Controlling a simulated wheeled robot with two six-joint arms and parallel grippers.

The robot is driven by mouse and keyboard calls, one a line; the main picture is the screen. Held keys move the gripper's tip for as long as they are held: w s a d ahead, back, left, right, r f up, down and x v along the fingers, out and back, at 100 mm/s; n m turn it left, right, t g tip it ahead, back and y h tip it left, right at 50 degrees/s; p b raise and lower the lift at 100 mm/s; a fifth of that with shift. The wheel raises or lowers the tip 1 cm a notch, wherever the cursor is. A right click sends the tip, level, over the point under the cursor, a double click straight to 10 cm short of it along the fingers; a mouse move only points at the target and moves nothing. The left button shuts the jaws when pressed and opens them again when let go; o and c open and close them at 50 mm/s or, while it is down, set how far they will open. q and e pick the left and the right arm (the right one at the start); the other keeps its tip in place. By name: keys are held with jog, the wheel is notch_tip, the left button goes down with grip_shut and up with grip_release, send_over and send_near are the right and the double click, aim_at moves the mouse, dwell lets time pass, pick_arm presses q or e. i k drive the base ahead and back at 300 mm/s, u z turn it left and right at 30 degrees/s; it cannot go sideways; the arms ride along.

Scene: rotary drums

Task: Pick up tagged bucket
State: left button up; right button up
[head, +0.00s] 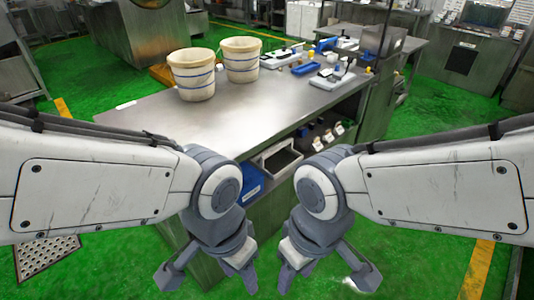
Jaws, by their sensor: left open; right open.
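Two cream buckets with blue bands stand upright on the steel table (140,117). The nearer bucket (193,78) is on the left, and the other bucket (241,62) stands just behind it to the right. I cannot make out a tag on either one. My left gripper (208,281) is open and empty, low in front of the table's near side. My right gripper (325,284) is open and empty, to the right of the left one. Both grippers are well apart from the buckets.
A blue tray (304,68) and small bench devices (333,76) sit on the table's far right part. Shelves below hold a white-rimmed bin (278,163) and a blue bin (251,184). The table's front left top is clear. Green floor surrounds it.

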aim_at(241, 55)
jog(key=z, duration=0.75)
jog(key=i, duration=1.2)
jog(key=z, duration=0.65)
jog(key=i, duration=1.4)
jog(key=u, duration=0.55)
jog(key=i, duration=0.6)
jog(key=u, duration=2.05)
